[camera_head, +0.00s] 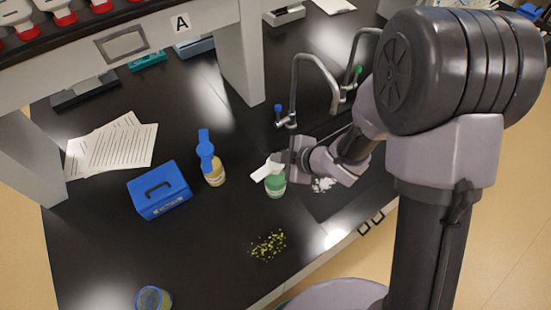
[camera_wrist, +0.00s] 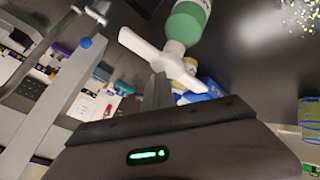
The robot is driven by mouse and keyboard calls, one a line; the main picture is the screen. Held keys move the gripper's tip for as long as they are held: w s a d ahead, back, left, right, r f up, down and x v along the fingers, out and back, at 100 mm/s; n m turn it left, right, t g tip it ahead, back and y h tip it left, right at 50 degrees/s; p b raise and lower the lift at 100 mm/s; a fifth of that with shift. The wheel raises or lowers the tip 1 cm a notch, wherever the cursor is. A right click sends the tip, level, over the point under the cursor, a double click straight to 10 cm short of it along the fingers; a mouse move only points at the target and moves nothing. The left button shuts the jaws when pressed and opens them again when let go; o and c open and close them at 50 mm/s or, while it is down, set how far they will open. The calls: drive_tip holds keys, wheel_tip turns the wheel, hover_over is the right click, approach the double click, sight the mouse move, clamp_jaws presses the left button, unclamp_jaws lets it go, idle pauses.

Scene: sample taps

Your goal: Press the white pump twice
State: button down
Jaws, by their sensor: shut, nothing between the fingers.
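The white pump (camera_head: 265,169) tops a green bottle (camera_head: 275,185) on the black bench. In the wrist view, the white pump head (camera_wrist: 140,45) lies across the top of the green bottle (camera_wrist: 188,22). My gripper (camera_head: 289,163) is beside the pump, on its right in the head view. In the wrist view, the shut fingers (camera_wrist: 158,88) overlap the pump head, with nothing held between them. I cannot tell whether they touch it.
A yellowish bottle (camera_head: 214,176) with a blue pump (camera_head: 205,150) stands left of the green one, beside a blue box (camera_head: 159,190). Metal taps (camera_head: 293,90) rise behind my gripper. Yellow-green bits (camera_head: 268,245) and a blue-rimmed cup (camera_head: 153,299) are in front.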

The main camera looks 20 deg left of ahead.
drive_tip(key=shift+r+p, duration=0.55)
drive_tip(key=shift+r, duration=0.35)
wheel_tip(320, 180, up, 5)
drive_tip(key=p, duration=0.4)
